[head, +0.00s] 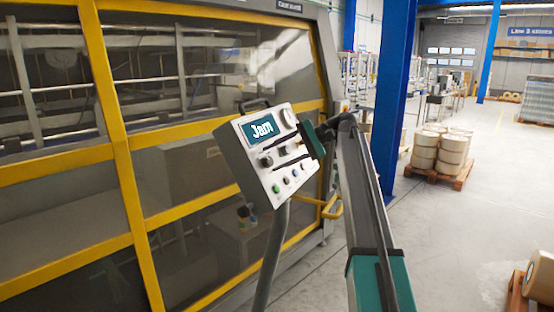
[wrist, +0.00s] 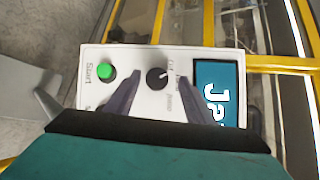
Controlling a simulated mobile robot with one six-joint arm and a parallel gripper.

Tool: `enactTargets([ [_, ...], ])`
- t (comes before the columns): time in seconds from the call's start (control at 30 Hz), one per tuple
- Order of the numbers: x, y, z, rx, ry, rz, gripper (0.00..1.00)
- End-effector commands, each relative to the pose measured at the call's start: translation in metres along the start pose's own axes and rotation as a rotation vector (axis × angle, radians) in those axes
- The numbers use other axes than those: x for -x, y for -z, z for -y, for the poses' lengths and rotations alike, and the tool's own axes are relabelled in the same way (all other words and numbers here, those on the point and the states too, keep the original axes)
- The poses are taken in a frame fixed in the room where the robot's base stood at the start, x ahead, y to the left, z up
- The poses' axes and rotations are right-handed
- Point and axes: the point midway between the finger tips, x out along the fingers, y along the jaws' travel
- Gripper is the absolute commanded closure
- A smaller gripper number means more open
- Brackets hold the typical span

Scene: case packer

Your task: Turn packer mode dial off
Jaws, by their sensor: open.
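The packer's control panel (head: 243,163) is a tilted white box on a grey post, with a screen (head: 261,129) reading "Jam". In the wrist view, a round black dial (wrist: 156,77) sits on the panel face between a green button (wrist: 107,71) marked "Start" and the screen (wrist: 215,85). Small labels lie around the dial, too blurred to read surely. A pale mark on it points toward the screen side. My gripper (wrist: 158,79) is open, its fingertips on either side of the dial. I cannot tell whether they touch it. My gripper hides the panel's lower part.
The packer's yellow-framed glass doors (head: 122,150) stand behind and left of the panel. A blue column (head: 393,80) and a pallet of rolls (head: 440,150) are to the right. Another roll (head: 540,278) sits at lower right. Open floor lies between.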

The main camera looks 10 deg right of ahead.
Motion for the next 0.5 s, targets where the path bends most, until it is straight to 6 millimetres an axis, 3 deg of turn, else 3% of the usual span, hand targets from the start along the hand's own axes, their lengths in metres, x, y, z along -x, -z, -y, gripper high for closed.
enactTargets([
  [0.37,0.013,-0.01,0.026,0.003,0.003,0.0,0.52],
  [0.5,0.013,-0.022,0.022,0.003,0.004,0.001,0.52],
])
